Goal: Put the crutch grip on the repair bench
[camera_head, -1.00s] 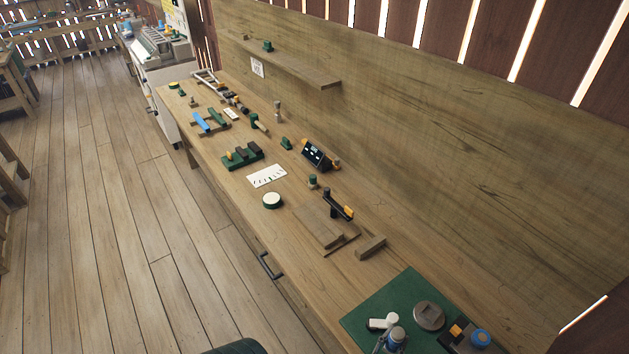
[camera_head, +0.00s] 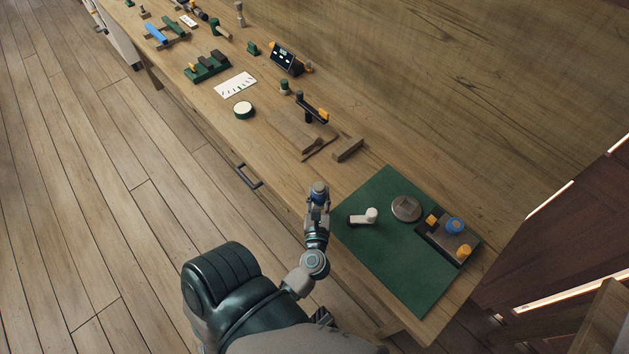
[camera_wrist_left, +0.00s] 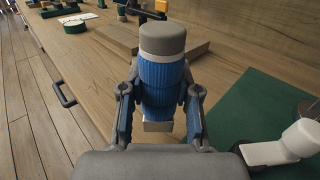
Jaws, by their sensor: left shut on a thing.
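A blue ribbed grip with a grey cap, which looks like the crutch grip (camera_wrist_left: 161,75), stands upright between the fingers of my left gripper (camera_wrist_left: 160,105). In the head view my left gripper (camera_head: 318,203) is shut on the crutch grip (camera_head: 319,188), near the front edge of the wooden repair bench (camera_head: 225,117), just left of the green mat (camera_head: 390,270). The fingers hide part of the grip's lower body. I cannot tell whether the grip touches the bench top.
On the mat are a white angled piece (camera_head: 364,217), a grey round piece (camera_head: 406,208) and a dark tray (camera_head: 436,250) with blue and orange parts. A wooden block (camera_head: 348,148), brown boards (camera_head: 300,132) and a green-rimmed disc (camera_head: 244,110) lie further along. A drawer handle (camera_head: 249,175) sticks out in front.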

